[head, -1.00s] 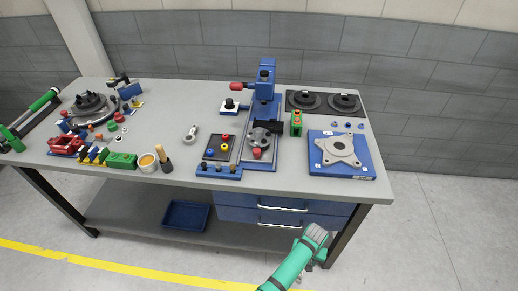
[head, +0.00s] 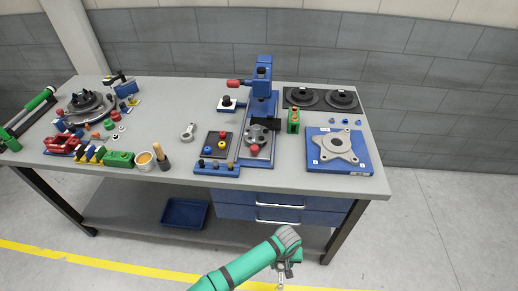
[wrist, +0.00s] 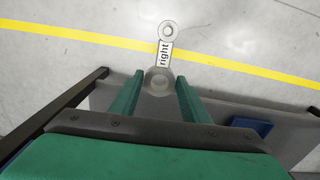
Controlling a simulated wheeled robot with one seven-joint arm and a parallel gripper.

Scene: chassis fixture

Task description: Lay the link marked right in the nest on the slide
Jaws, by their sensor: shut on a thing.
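My gripper (head: 284,266) hangs low in front of the bench, over the floor. In the wrist view its green fingers (wrist: 158,92) are shut on one round end of a grey link (wrist: 167,32). The link has a ring at each end and a white label reading "right"; its free ring points away from the gripper. In the head view the link (head: 280,287) shows small below the gripper. A blue press fixture (head: 263,85) stands on the bench, with a grey round part and a red knob (head: 254,149) at its front. I cannot make out the nest clearly.
Another grey link-like part (head: 188,133) lies on the bench (head: 175,108). A dark tray with coloured knobs (head: 216,144) sits left of the fixture; a green block (head: 293,120) and a blue plate (head: 318,187) are to its right. Drawers (head: 270,199) are below the bench top.

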